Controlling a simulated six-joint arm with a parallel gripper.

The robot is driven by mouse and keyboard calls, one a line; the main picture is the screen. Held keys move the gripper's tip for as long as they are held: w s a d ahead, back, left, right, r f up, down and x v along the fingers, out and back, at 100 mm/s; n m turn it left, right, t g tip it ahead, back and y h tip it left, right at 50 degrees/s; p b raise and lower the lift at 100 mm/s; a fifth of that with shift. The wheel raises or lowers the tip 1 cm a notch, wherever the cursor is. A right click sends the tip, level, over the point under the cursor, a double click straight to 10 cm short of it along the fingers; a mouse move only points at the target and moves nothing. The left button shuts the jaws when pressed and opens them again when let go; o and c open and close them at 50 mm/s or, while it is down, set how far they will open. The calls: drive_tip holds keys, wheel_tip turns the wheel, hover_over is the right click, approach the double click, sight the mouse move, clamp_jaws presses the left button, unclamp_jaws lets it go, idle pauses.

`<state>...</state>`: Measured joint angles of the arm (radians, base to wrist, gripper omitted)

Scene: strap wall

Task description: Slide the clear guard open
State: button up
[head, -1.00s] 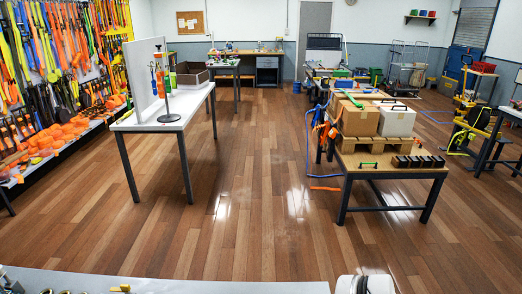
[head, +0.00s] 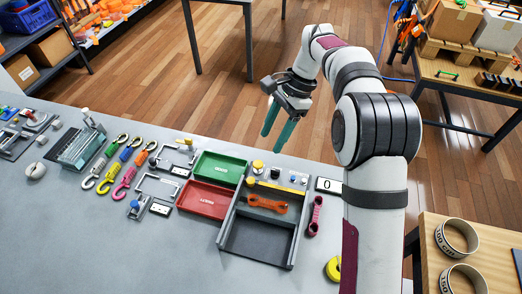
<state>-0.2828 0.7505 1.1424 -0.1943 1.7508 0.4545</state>
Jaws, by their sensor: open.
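My gripper (head: 275,137) has teal fingers. It is open and empty, pointing down above the far edge of the grey bench. What looks like the clear guard (head: 76,148) is a see-through panel on a small fixture at the left of the bench. A post with a knob stands at the fixture's far end. The gripper is well to the right of the fixture and touches nothing. The panel is too small to tell how far along its track it sits.
Several coloured hooks (head: 123,178) lie right of the fixture. A green tray (head: 219,168), a red tray (head: 204,199) and a grey organiser (head: 258,240) are mid-bench. An orange wrench (head: 267,204) lies in the organiser. The near left bench (head: 80,240) is clear.

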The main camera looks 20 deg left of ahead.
sight(253, 179)
drive_tip(key=x, duration=1.5)
drive_tip(key=shift+d, duration=0.1)
clamp_jaws()
idle(0.6)
